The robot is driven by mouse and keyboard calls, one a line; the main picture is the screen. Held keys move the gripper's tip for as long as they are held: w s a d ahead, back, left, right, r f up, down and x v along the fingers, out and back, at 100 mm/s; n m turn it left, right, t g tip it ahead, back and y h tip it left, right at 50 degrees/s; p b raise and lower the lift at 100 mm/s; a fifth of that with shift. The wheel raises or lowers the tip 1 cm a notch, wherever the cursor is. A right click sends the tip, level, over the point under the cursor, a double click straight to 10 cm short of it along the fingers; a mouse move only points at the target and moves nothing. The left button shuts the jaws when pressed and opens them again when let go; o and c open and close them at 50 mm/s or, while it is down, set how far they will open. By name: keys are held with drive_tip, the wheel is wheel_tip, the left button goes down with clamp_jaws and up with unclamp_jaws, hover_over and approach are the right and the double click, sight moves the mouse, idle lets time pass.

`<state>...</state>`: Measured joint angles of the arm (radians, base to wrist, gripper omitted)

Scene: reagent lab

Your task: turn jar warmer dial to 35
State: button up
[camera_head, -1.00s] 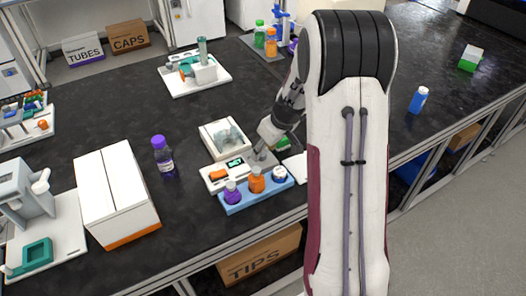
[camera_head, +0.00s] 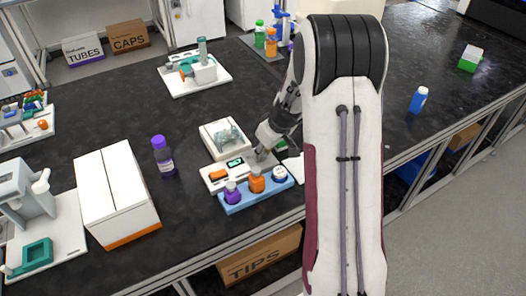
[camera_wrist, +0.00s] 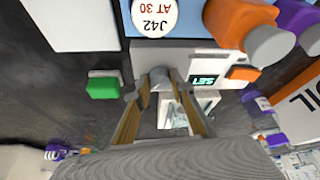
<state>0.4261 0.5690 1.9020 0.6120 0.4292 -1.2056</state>
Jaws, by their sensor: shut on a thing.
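The jar warmer (camera_head: 212,175) is a white unit with a small green-lit display (camera_head: 235,162) and an orange part (camera_head: 217,174). In the wrist view the display (camera_wrist: 204,80) is upside down and seems to read "SET"; the orange part (camera_wrist: 243,73) is beside it. My gripper (camera_wrist: 160,88) is shut on the grey dial (camera_wrist: 161,75) beside the display. In the head view my gripper (camera_head: 261,157) is at the panel's right end and hides the dial. No dial marking is readable.
A blue rack (camera_head: 240,207) holds a purple jar (camera_head: 232,192), an orange jar (camera_head: 256,180) and a white-lidded jar (camera_head: 279,173). The lid label (camera_wrist: 155,17) reads "J42 AT 30". A green block (camera_wrist: 103,86) is close by. A purple-capped bottle (camera_head: 162,157) stands left.

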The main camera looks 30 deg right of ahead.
drive_tip(key=shift+m+h, duration=0.4)
drive_tip(key=shift+m, duration=0.3)
drive_tip(key=o, duration=1.1)
drive_tip(key=shift+r, duration=0.15)
drive_tip(key=v, duration=1.1)
drive_tip(key=shift+s+r, duration=0.25)
drive_tip(key=shift+r, duration=0.1)
drive_tip(key=shift+m, duration=0.3)
